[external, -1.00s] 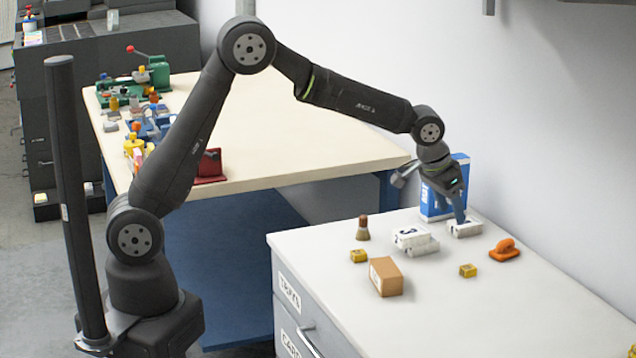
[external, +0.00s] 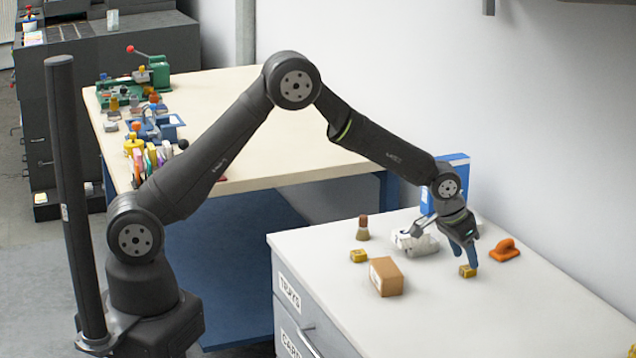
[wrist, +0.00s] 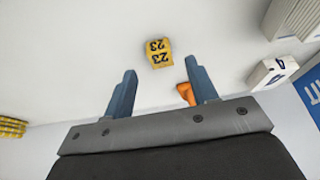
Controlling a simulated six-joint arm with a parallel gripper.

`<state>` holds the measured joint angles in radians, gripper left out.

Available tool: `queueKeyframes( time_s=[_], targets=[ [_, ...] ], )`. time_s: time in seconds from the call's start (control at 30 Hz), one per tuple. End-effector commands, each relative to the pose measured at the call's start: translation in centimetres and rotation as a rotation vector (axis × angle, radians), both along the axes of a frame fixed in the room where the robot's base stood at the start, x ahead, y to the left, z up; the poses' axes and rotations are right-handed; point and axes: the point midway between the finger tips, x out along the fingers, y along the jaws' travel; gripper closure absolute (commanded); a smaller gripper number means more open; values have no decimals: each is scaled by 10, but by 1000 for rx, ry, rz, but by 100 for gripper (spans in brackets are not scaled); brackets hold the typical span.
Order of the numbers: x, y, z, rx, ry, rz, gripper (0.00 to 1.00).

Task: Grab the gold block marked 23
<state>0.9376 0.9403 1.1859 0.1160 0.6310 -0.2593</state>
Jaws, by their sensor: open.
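The gold block marked 23 (wrist: 158,54) shows in the wrist view, ahead of and between the two blue fingers, with its number facing the camera. In the external view the gold block (external: 467,271) sits on the white cabinet top, just below my fingertips. My gripper (external: 463,255) is open and empty, pointing down over the block; its fingers also show in the wrist view (wrist: 163,80). A second small gold block (external: 359,256) lies farther left; its marking is too small to read.
An orange tool (external: 505,250) lies right of the gripper. White blocks (external: 420,243), a cardboard box (external: 385,277) and a brown-handled brush (external: 363,228) stand to the left. A blue box (external: 455,172) is behind my wrist. The front right of the cabinet top (external: 520,310) is clear.

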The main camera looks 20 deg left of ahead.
Motion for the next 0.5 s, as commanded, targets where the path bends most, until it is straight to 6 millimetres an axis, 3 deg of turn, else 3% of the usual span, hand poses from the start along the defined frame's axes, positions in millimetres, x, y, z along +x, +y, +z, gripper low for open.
queueKeyframes(
  time_s=[0.2, 0.5],
  targets=[
    [9, -6, -26, 1, 1, 0, 47],
    [11, -8, -30, 0, 0, 0, 47]
  ],
)
